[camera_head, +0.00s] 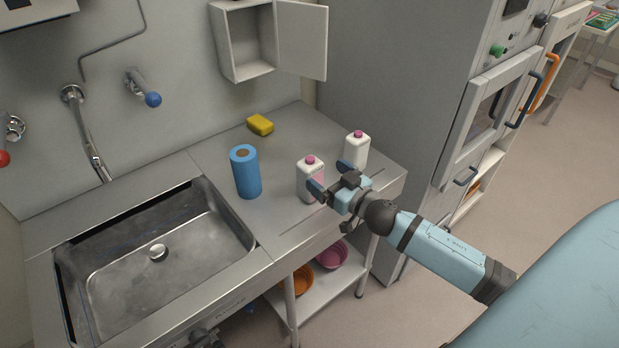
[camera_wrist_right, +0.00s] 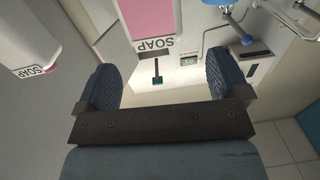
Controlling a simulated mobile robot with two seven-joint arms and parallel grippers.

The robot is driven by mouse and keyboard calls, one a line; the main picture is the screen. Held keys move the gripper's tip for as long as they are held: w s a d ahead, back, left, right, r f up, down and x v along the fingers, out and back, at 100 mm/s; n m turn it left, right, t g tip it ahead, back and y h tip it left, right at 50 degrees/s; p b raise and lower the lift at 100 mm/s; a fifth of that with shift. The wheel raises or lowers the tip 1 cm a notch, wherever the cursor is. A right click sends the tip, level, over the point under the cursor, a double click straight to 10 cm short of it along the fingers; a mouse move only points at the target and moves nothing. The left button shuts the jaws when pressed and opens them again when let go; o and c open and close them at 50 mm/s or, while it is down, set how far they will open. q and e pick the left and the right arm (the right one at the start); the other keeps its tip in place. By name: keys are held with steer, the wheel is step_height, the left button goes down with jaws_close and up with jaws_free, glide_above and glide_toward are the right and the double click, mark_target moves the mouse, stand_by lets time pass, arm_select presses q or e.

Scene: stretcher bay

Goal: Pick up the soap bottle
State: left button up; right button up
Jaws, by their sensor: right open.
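Another SOAP bottle (camera_wrist_right: 30,40) is outside the left finger. A dark shape at the head view's bottom edge may be my left gripper, mostly cut off.
A blue paper roll (camera_head: 246,175) stands left of the bottles. A yellow sponge (camera_head: 260,125) lies near the wall. The sink (camera_head: 150,250) is at left. An open wall cabinet (camera_head: 248,45) hangs above. A tall grey cabinet (camera_head: 400,90) stands right of the counter.

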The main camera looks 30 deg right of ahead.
mark_target(318, 169)
steer(key=w, duration=0.4)
steer(key=w+p, duration=0.1)
steer(key=w, duration=0.2)
steer(key=shift+w+a+f, duration=0.1)
steer(key=shift+a+f, duration=0.2)
steer(key=c, duration=1.5)
